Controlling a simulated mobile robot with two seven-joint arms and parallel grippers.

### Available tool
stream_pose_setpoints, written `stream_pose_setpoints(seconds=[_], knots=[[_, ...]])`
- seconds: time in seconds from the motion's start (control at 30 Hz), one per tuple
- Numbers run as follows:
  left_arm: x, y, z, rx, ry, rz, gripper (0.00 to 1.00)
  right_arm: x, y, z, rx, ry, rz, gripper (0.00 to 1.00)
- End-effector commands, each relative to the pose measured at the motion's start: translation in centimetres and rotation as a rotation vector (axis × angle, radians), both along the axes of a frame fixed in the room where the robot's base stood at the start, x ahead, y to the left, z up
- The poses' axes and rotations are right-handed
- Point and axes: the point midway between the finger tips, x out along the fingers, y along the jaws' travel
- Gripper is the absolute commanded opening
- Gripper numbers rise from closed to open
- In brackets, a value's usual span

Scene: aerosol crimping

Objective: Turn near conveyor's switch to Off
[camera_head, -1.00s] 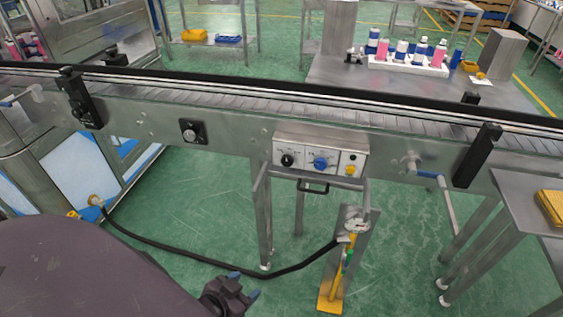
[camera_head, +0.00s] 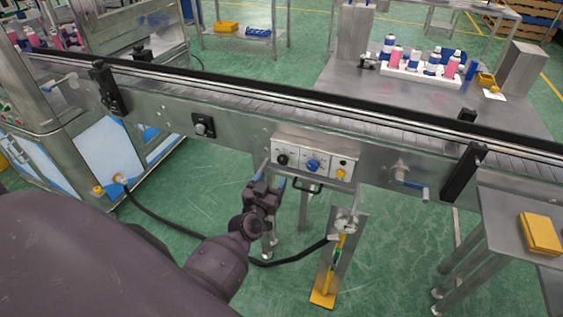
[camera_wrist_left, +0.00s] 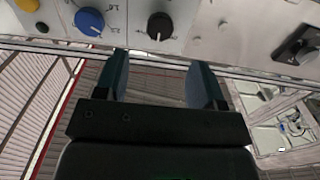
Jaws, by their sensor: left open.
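The near conveyor's control box (camera_head: 315,160) is a grey panel on the conveyor's front side. It carries a black knob (camera_head: 282,159), a blue knob (camera_head: 313,165) and a yellow button (camera_head: 340,174). The left wrist view also shows the black knob (camera_wrist_left: 160,26), blue knob (camera_wrist_left: 90,21) and yellow button (camera_wrist_left: 27,4). My left gripper (camera_head: 273,178) is open and empty, just below the box's left end. In the wrist view, the black knob lies beyond and between its fingertips (camera_wrist_left: 161,68), apart from them. I cannot read the knob labels. My right gripper is not visible.
A separate black knob (camera_head: 203,126) sits on the conveyor side, left of the box. A handle (camera_head: 305,187) hangs under the box. A yellow-footed stand (camera_head: 322,298) and a black hose (camera_head: 160,217) are below. A side table (camera_head: 520,205) is at right.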

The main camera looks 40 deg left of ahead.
Motion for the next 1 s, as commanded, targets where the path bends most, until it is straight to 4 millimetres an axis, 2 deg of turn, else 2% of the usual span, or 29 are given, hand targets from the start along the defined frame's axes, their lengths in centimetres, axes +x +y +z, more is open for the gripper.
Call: stream_pose_setpoints(seconds=[0.3, 0.5, 0.7, 0.97, 1.0], knots=[[5.1, 1.2, 0.0, 0.002, 0.000, -0.002, 0.63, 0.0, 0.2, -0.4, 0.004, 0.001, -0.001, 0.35], [7.3, 1.7, -0.1, 0.002, 0.000, -0.002, 0.63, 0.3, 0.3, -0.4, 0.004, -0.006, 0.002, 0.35], [8.2, 2.0, 0.0, 0.002, 0.000, -0.001, 0.63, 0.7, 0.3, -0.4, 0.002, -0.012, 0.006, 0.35], [8.3, 2.0, 0.0, 0.001, 0.000, -0.001, 0.63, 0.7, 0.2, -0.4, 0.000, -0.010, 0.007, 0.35], [8.3, 2.0, 0.0, 0.002, 0.000, -0.002, 0.60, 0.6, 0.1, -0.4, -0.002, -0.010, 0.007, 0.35]])
